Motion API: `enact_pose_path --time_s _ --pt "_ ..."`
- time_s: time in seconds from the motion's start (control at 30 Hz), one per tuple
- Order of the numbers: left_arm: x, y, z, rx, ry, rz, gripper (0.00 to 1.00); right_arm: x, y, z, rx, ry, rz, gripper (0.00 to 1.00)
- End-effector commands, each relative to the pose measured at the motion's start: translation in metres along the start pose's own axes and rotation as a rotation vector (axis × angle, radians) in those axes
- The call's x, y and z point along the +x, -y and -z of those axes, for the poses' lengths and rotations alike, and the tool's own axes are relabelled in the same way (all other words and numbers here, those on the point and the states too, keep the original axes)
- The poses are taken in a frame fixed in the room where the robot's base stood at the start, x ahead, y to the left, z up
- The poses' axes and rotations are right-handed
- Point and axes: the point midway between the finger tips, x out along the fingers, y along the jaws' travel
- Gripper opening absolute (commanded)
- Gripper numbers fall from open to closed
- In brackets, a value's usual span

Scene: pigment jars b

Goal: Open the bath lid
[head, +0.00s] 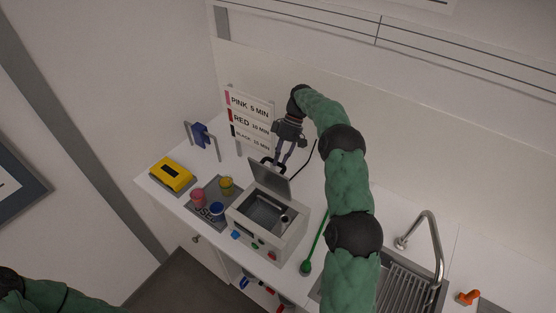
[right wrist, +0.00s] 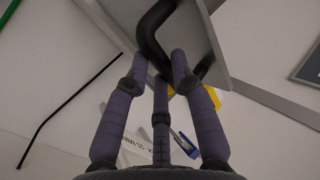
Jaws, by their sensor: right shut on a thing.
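The bath (head: 292,238) is a light grey box with a dark inner basin, standing on the white counter. Its grey lid (head: 270,179) stands raised and tilted at the back edge, so the basin shows. My right gripper (head: 281,163) is behind and above the lid, shut on its black handle. In the right wrist view the fingers (right wrist: 162,68) close around the black handle (right wrist: 150,35), under the lid's grey plate (right wrist: 205,45). Part of my left arm shows at the lower left of the head view; its gripper is out of view.
Pink (head: 197,198), blue (head: 217,211) and yellow (head: 227,185) jars stand on a grey mat left of the bath. A yellow box (head: 172,175), a blue item on a stand (head: 201,135) and a timing sign (head: 249,118) are nearby. A green stick (head: 316,246) and sink tap (head: 434,240) lie right.

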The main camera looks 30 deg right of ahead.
Motion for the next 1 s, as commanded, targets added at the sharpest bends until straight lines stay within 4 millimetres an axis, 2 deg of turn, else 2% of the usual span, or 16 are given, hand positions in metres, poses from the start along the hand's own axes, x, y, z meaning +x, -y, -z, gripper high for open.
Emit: enact_pose_path --time_s 0.03,0.37,0.4,0.47,0.5,0.87,1.0 --pt "0.001 0.001 0.000 0.000 0.000 0.000 0.40 0.016 -0.006 -0.004 0.006 0.023 0.013 0.00" --pt "0.001 0.001 0.000 0.000 0.000 0.000 0.40 0.016 -0.006 -0.005 0.006 0.024 0.014 0.00" --pt "0.001 0.001 0.000 0.000 0.000 0.000 0.40 0.016 -0.006 -0.005 0.006 0.024 0.014 0.30" --pt "0.001 0.001 0.000 0.000 0.000 0.000 0.40 0.015 -0.005 -0.004 0.006 0.023 0.014 0.47" --pt "0.001 0.001 0.000 0.000 0.000 0.000 0.40 0.015 -0.005 -0.004 0.005 0.022 0.013 0.49" --pt "0.001 0.000 0.000 0.000 0.000 0.000 0.40 0.006 -0.003 -0.002 0.003 0.014 0.009 0.49" --pt "0.001 0.000 0.000 0.000 0.000 0.000 0.40 -0.010 -0.004 -0.001 0.003 0.013 0.008 0.49"
